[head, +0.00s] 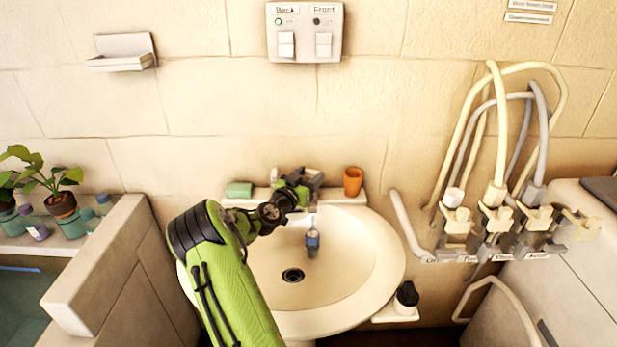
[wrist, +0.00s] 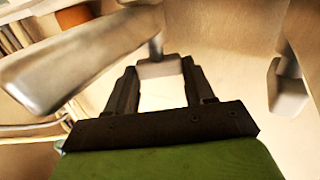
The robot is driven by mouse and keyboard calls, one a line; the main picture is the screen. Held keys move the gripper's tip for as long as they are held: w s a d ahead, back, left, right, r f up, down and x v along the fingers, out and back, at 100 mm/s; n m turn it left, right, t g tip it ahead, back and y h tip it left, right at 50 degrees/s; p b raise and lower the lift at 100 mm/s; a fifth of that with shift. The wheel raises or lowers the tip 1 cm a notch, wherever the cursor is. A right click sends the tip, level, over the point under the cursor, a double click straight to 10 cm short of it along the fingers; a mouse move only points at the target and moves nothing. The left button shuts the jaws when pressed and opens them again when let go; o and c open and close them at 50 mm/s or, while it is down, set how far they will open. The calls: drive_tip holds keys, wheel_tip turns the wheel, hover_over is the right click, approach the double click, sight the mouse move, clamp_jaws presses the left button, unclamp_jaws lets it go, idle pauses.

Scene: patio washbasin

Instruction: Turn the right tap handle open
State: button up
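The tap sits at the back rim of the white washbasin (head: 365,262), mostly hidden by my arm in the head view. In the wrist view a long grey metal lever (wrist: 75,62), seemingly the right tap handle, crosses the upper left, close to my fingers. My gripper (wrist: 160,68) has its two dark fingers apart; it also shows at the tap in the head view (head: 303,186). A small pale block on a metal stem shows between the fingertips; I cannot tell whether they touch it. Another grey metal part (wrist: 288,88) hangs at the right of the wrist view.
An orange cup (head: 353,181) stands right of the tap, a green sponge-like block (head: 239,189) left of it. A blue object (head: 312,241) shows over the bowl. Hoses and valves (head: 497,215) are at the right. A low wall (head: 100,262) with plants beyond stands at the left.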

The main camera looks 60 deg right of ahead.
drive_tip(key=shift+c, duration=0.9)
drive_tip(key=n+t, duration=0.1)
drive_tip(key=t+b, duration=0.1)
drive_tip(key=shift+s+n+t, duration=0.3)
drive_tip(key=shift+n+t, duration=0.1)
drive_tip(key=shift+s+r+n+t+y+p, duration=0.15)
drive_tip(key=shift+n+t+y+p, duration=0.2)
drive_tip(key=shift+n+t, duration=0.55)
drive_tip(key=t+p, duration=0.1)
drive_tip(key=p, duration=0.1)
drive_tip(key=n+t+p, duration=0.1)
drive_tip(key=t+p, duration=0.1)
drive_tip(key=shift+s+d+r+y+p, duration=0.1)
drive_tip(key=shift+s+y+p, duration=0.05)
drive_tip(key=shift+y+p, duration=0.2)
drive_tip(key=shift+n+t+p, duration=0.3)
drive_tip(key=shift+n+p, duration=0.1)
drive_tip(key=shift+f+n+t+y+p, duration=0.3)
drive_tip(key=shift+t+y+p, duration=0.1)
drive_tip(key=shift+p, duration=0.3)
